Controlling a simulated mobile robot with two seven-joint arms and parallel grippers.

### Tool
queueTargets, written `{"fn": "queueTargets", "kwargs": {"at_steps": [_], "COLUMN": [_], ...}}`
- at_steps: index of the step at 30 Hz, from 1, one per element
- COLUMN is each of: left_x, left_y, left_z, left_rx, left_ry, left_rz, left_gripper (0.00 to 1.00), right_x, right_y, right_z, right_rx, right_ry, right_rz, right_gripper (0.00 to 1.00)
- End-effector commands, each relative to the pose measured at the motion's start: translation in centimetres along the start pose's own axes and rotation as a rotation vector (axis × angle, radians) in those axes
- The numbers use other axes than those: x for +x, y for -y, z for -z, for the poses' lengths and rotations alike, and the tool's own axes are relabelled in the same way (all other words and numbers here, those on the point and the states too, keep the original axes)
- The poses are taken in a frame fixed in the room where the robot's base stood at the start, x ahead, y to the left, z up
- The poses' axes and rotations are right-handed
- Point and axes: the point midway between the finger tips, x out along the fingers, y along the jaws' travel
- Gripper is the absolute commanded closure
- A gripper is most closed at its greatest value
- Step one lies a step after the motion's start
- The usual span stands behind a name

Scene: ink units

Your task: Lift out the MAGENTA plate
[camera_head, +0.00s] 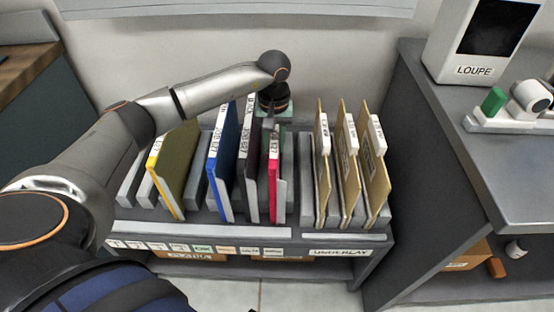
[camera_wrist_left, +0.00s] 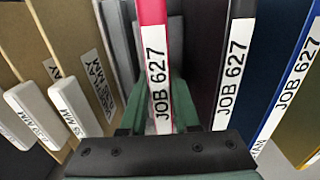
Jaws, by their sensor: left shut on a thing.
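The magenta plate (camera_head: 273,170) stands upright in the rack in the head view, at the right end of the coloured plates. In the left wrist view the magenta plate (camera_wrist_left: 152,14) carries a white label reading JOB 627. My left gripper (camera_head: 273,122) is above it, pointing down. In the left wrist view the green fingers of my left gripper (camera_wrist_left: 158,112) stand on either side of the magenta plate, shut on it. The plate is low among its neighbours in the rack. The fingertips are partly hidden in the head view. My right gripper is not in view.
A black plate (camera_head: 250,170) stands close to the left, then a blue plate (camera_head: 222,165) and a yellow-edged plate (camera_head: 178,160). Several tan underlay boards (camera_head: 375,185) with white tabs stand to the right. A grey counter (camera_head: 480,150) with a LOUPE box (camera_head: 478,72) is at far right.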

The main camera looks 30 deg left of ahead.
Motion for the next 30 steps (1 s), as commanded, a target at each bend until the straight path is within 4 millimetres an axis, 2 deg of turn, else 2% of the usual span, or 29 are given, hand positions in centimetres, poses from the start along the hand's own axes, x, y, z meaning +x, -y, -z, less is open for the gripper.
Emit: {"fn": "queueTargets", "kwargs": {"at_steps": [7,10,24,30], "left_x": [-0.2,-0.9,-6.6,-9.0], "left_y": [0.0,0.0,0.0,0.0], "left_z": [0.0,0.1,0.0,0.1], "left_rx": [0.0,0.0,0.0,0.0], "left_ry": [-0.002,-0.002,-0.002,-0.002], "left_rz": [-0.001,-0.002,-0.001,-0.002], "left_gripper": [1.0,1.0,1.0,1.0], "right_x": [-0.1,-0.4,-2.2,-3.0], "right_y": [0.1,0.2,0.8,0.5], "right_z": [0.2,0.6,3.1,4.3], "right_rx": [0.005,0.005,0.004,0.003], "right_ry": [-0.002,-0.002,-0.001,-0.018], "right_rz": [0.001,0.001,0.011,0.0], "right_gripper": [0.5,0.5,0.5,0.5]}}
